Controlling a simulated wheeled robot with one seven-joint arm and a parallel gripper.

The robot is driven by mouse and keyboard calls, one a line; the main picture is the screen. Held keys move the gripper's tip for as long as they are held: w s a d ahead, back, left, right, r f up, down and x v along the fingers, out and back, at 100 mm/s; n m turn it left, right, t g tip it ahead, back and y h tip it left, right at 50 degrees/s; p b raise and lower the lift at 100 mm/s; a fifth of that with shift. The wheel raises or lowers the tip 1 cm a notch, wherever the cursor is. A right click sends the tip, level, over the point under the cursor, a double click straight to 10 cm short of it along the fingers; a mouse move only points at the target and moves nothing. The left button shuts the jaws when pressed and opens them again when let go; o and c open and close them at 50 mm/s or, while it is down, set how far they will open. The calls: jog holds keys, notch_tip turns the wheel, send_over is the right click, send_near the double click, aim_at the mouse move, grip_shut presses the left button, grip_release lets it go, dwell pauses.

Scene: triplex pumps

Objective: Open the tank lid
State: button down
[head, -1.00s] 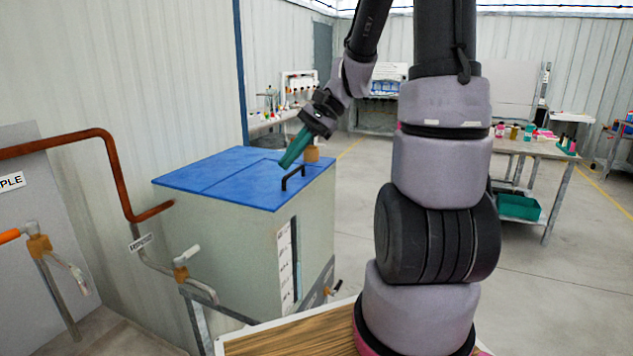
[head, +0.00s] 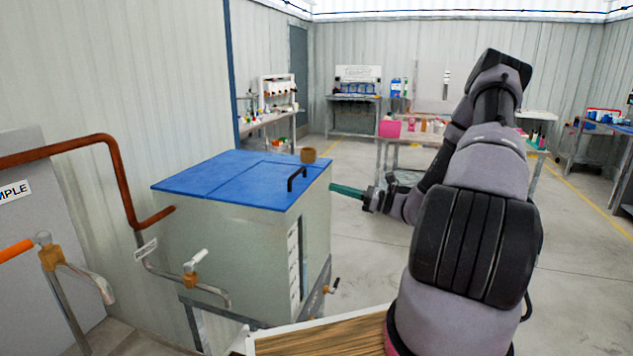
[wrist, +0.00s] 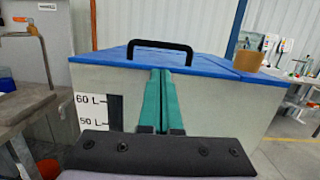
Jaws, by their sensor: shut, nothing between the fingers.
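The tank (head: 255,235) is a grey-green box with a flat blue lid (head: 225,178), which lies closed on top. A black handle (head: 297,178) stands on the lid near its front right edge. In the wrist view the handle (wrist: 160,47) rises above the lid's near edge. My gripper (head: 333,187) has green fingers and is to the right of the tank, at about lid height. In the wrist view the gripper (wrist: 160,75) has its fingers together, empty, pointing at the tank wall below the handle. I cannot tell whether the tips touch the wall.
A brown cylindrical piece (head: 308,155) sits at the lid's back right corner. Copper pipes and valves (head: 190,270) stand left and in front of the tank. Workbenches (head: 400,140) with bottles are behind. The floor right of the tank (head: 350,240) is clear.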

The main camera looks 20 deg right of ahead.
aim_at(309, 184)
jog(key=shift+m+t, duration=0.3)
jog(key=x, duration=0.9)
jog(key=shift+w+f, duration=0.15)
jog(key=shift+w, duration=0.25)
